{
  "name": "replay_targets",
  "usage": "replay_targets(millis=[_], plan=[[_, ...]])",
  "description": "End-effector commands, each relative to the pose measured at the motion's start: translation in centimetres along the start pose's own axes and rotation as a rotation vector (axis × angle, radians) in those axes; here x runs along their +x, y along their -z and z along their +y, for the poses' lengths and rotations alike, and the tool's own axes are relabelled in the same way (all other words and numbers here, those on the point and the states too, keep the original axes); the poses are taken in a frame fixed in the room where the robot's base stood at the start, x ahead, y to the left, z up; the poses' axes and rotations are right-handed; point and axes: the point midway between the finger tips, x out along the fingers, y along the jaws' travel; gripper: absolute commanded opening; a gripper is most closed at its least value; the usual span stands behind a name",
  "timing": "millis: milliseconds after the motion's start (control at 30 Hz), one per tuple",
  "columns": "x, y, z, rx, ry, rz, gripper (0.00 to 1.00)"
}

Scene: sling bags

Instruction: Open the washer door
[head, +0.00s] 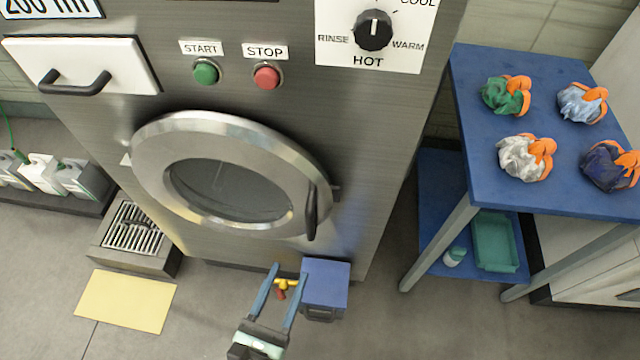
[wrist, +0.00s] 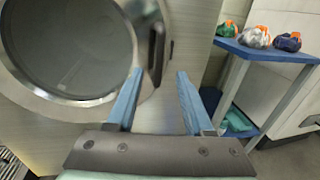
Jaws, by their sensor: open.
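The washer door (head: 150,165) is a round metal ring with a dark glass window, and it looks shut against the steel washer front. Its black handle (head: 311,212) is a vertical bar on the right side of the ring. My gripper (head: 289,268) is open and empty, below the handle in the head view. In the wrist view my gripper (wrist: 160,80) has its two blue fingers spread, with the handle (wrist: 157,48) beyond them, between the fingertips and above. The fingers do not appear to touch the handle.
A blue box (head: 326,285) sits low against the washer, beside my gripper. A blue table (head: 540,85) with several sling bags stands at the right. A floor drain box (head: 110,245) and a yellow mat (head: 125,300) lie at the left. Open floor shows between washer and table.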

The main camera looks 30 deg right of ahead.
Motion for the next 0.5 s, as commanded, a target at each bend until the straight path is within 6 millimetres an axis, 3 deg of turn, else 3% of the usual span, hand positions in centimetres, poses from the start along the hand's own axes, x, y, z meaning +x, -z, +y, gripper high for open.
replay_targets(millis=[167,500], plan=[[1.3,0.0,-0.1,-0.009,0.001,-0.004,0.52],[8.3,0.0,-0.1,-0.005,0.004,-0.003,0.52]])
